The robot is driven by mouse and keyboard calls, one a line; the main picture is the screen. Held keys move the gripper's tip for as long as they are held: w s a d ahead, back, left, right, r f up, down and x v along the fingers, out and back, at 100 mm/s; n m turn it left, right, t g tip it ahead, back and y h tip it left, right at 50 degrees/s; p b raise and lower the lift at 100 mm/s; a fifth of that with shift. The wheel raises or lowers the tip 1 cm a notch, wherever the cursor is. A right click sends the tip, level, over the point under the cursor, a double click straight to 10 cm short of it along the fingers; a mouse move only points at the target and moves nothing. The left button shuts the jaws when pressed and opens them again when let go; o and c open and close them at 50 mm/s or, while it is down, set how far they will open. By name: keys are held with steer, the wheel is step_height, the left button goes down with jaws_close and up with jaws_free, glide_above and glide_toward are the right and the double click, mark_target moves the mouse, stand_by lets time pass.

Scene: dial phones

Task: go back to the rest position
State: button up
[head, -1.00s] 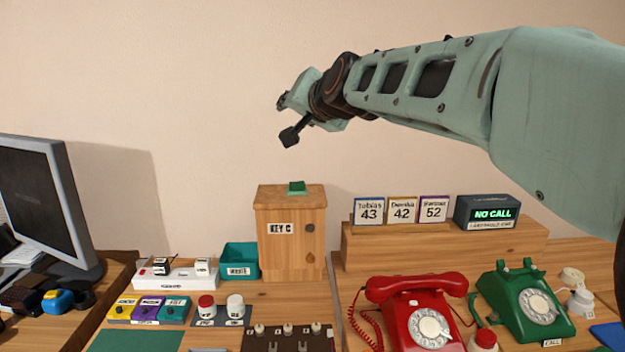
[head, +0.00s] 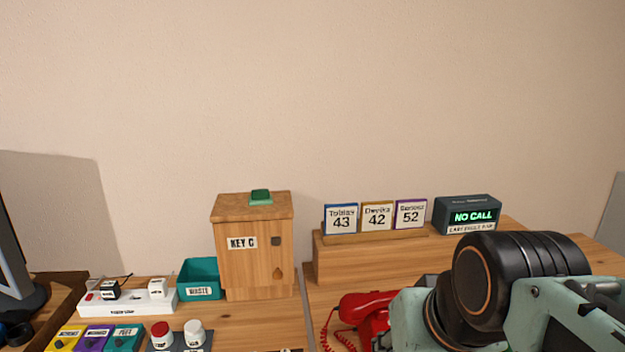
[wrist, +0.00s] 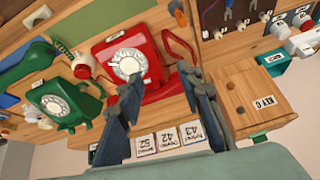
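My gripper (wrist: 158,82) shows in the wrist view with its two dark fingers spread apart and nothing between them. It hangs above the desk, with the red dial phone (wrist: 148,62) beyond the fingertips. The green dial phone (wrist: 62,98) is to its left there and the wooden KEY C box (wrist: 252,108) to its right. In the head view my arm fills the lower right, and the fingers are not visible. The arm covers part of the red phone (head: 362,312) and hides the green phone.
In the head view, the name cards (head: 376,217) and the NO CALL display (head: 468,215) stand on a wooden riser. The air above is clear.

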step_height(320, 180, down, 2)
steer(key=s+d+f, duration=0.1)
steer(key=s+d, duration=0.1)
steer(key=s, duration=0.1)
step_height(320, 180, up, 21)
steer(key=w+p, duration=0.1)
steer(key=p, duration=1.8)
steer(key=shift+a+f+g+h+p, duration=0.2)
steer(key=shift+g+h+p, duration=0.1)
steer(key=shift+p, duration=0.05)
